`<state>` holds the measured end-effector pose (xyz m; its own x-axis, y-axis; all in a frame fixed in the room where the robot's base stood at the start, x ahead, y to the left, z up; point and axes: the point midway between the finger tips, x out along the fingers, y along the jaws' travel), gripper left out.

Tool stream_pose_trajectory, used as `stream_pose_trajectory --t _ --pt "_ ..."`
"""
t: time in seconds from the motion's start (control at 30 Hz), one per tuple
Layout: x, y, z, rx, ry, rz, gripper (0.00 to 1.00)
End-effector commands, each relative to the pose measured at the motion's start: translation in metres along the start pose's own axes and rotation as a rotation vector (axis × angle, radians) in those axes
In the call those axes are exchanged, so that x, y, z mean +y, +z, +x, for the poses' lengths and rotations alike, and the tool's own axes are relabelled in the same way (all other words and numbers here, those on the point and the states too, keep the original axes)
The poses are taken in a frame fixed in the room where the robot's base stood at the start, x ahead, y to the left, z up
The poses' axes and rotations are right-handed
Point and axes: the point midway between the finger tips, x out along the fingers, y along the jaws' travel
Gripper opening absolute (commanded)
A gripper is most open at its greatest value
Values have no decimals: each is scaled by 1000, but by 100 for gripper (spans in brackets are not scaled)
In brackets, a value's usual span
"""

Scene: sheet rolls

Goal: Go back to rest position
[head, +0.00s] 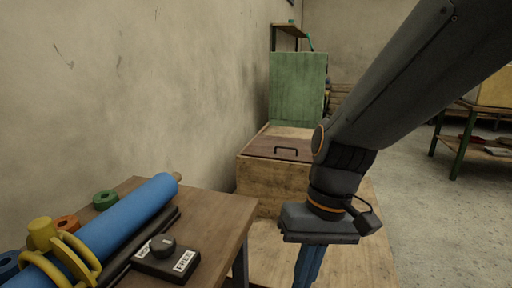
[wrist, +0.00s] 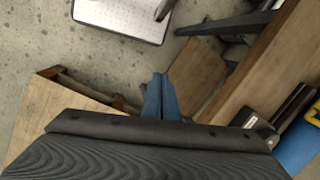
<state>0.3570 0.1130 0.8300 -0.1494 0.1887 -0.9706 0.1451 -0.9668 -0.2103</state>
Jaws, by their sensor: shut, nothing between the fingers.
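My gripper (head: 304,272) hangs from the dark arm on the right side of the head view, with its blue fingers pointing down. The lower finger ends are cut off by the frame edge. In the wrist view the two blue fingers (wrist: 160,82) lie together, shut and empty. The gripper is to the right of the workbench (head: 222,212) and in front of the wooden box, apart from the bench.
A blue roll (head: 110,232) lies on the bench in a yellow holder (head: 72,250), near a black FREE switch box (head: 166,262). Behind stands a wooden box (head: 270,175) with a green panel (head: 298,88). Open floor (head: 440,220) lies to the right.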

Motion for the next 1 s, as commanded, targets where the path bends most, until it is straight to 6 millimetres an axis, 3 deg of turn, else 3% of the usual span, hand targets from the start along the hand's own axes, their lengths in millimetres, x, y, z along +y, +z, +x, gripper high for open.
stream_pose_trajectory --t 0.1,0.27,1.0 --pt "36 -6 1 68 85 33 0" --pt "72 -10 -4 143 176 66 0" --pt "94 12 -70 134 195 159 0"
